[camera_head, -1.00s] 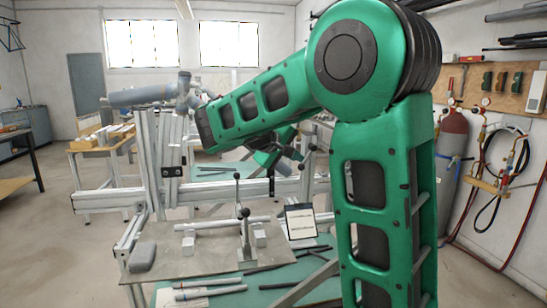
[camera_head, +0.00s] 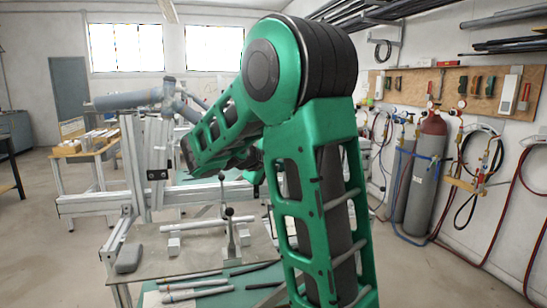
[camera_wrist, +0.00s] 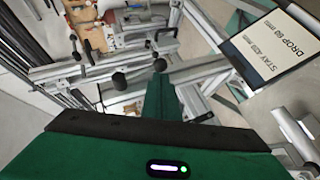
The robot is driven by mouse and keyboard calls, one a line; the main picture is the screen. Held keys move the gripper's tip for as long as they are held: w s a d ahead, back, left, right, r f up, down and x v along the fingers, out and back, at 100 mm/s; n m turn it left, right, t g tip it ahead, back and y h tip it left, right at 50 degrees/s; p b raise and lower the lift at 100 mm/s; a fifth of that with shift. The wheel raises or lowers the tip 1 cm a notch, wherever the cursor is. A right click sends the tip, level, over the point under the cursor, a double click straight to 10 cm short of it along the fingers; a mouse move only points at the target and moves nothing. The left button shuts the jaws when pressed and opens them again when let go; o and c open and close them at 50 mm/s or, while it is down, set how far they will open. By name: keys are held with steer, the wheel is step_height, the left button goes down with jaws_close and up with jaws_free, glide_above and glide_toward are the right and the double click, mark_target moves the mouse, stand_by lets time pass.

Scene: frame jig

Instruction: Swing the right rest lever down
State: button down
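In the head view, two upright rest levers with dark ball knobs stand on the frame jig: a farther lever (camera_head: 222,192) and a nearer lever (camera_head: 230,236). A pale tube (camera_head: 195,226) lies across blocks beside them. I cannot tell which lever is the right one; my green arm covers the jig's right side. The wrist view shows two black ball knobs, a left knob (camera_wrist: 119,81) and a right knob (camera_wrist: 159,65), ahead of my gripper's green housing.
A sign reading "STAY 420 mm, DROP 60 mm" (camera_wrist: 270,50) stands at the upper right in the wrist view. Loose tubes (camera_head: 190,284) lie on the green bench top in front. Gas cylinders (camera_head: 427,180) stand along the right wall.

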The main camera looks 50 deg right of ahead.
steer(key=shift+s+d, duration=0.1)
stand_by(0.4)
steer(key=w+a, duration=0.2)
steer(key=a, duration=1.1)
steer(key=shift+w+f, duration=0.15)
steer(key=shift+f, duration=0.05)
steer(key=shift+a, duration=0.1)
